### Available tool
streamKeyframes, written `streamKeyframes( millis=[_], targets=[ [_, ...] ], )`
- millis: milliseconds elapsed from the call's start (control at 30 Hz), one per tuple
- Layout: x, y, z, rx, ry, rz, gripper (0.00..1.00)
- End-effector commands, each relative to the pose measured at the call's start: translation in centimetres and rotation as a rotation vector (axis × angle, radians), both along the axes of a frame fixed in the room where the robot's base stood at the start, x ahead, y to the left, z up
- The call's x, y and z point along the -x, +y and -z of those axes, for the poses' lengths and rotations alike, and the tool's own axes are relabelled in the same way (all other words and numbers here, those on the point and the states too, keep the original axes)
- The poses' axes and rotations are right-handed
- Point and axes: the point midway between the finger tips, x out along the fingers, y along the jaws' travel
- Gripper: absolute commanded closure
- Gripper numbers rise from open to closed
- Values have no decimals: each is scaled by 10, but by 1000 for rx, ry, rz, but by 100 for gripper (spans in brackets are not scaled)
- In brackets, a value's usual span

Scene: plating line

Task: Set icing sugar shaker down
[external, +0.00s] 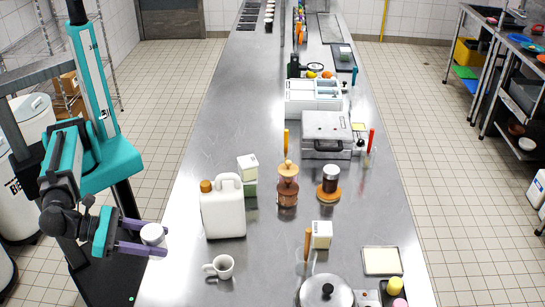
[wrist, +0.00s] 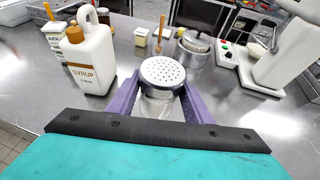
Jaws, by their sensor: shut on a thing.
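The icing sugar shaker (wrist: 161,72) has a perforated silver top and a clear body. My gripper (wrist: 161,98) is shut on it, one purple finger on each side, and it looks upright. In the external view my gripper (external: 150,240) is at the left edge of the steel counter (external: 180,270), with the pale shaker (external: 153,234) between the fingertips. Its base is partly hidden by my gripper in the wrist view. I cannot tell its exact height over the counter.
A syrup jug (external: 222,212) with an orange cap stands right of my gripper. A white mug (external: 219,266) stands nearer the front. A lidded pot (external: 326,292) is farther right. Bare counter lies between my gripper and the jug and mug.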

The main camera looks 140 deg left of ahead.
Motion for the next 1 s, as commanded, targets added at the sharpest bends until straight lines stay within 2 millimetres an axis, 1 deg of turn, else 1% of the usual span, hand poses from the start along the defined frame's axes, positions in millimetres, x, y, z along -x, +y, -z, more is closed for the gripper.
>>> streamKeyframes(
  millis=[33,167,467,767,967,1000],
  targets=[
    [-8,8,0,-1,-1,-20,81],
    [-21,29,-1,-1,0,-68,81],
    [-52,92,-1,-1,0,-196,81],
    [-75,162,-1,0,-1,-325,81],
    [-87,211,-1,0,0,-410,81],
    [-89,222,-1,0,0,-429,81]
  ],
)
